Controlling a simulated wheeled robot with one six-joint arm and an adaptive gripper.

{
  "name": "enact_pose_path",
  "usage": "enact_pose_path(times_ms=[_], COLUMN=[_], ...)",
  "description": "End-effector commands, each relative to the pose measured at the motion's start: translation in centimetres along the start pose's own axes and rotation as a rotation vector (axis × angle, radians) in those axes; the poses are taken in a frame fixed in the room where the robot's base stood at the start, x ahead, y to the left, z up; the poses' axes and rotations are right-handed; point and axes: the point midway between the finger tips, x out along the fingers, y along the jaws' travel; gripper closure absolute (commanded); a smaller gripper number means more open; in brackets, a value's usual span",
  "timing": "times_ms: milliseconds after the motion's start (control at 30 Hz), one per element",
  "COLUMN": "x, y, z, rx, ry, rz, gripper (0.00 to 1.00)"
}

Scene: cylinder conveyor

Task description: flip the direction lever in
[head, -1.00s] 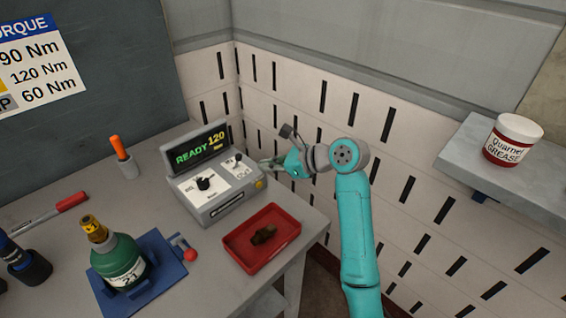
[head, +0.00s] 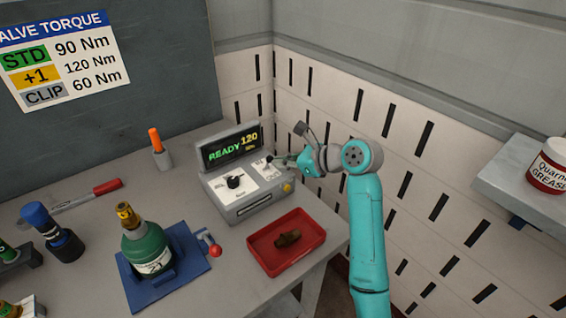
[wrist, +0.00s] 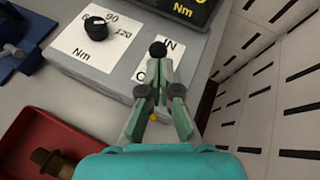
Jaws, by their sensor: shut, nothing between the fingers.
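The grey control box (head: 228,206) stands on the bench, its screen (head: 232,146) reading READY 120. The direction lever's plate shows in the wrist view with IN at its far end; the nearer label is mostly hidden. The lever's black ball (wrist: 158,48) is beside the IN label, just beyond my fingertips. My gripper (wrist: 157,78) is shut and empty, its tips over the lever plate. In the head view my gripper (head: 276,159) reaches in from the right at the box's right side and covers the lever. I cannot tell whether the fingertips touch it.
A black torque knob (head: 235,182) is left of the lever plate. A red tray (head: 262,264) with a brown part lies in front of the box. A green cylinder (head: 146,250) stands on a blue base. A slotted wall rises close behind and right.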

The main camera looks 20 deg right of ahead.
Motion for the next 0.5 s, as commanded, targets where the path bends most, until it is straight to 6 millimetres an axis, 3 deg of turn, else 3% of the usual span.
enact_pose_path(times_ms=[500], x=[0.20], y=[-0.26], z=[0.57], rx=[0.000], ry=[0.000], rz=[0.000], gripper=[1.00])
